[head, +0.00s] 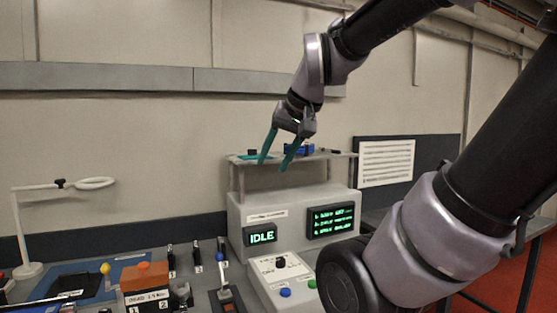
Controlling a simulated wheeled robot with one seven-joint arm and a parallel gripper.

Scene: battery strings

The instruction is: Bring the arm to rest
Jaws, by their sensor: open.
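My arm reaches in from the right in the head view and bends down at the wrist. My gripper (276,165) is open, with its two teal fingers pointing down and apart. Nothing shows between the fingers. It appears in front of the shelf (322,157) above the grey tester cabinet (290,213). I cannot tell the exact depth between them.
The cabinet has an "IDLE" display (261,236) and a green text screen (332,220). A sloped panel (272,272) has coloured buttons. A blue item (299,149) lies on the shelf. An orange block (145,277) sits on the bench.

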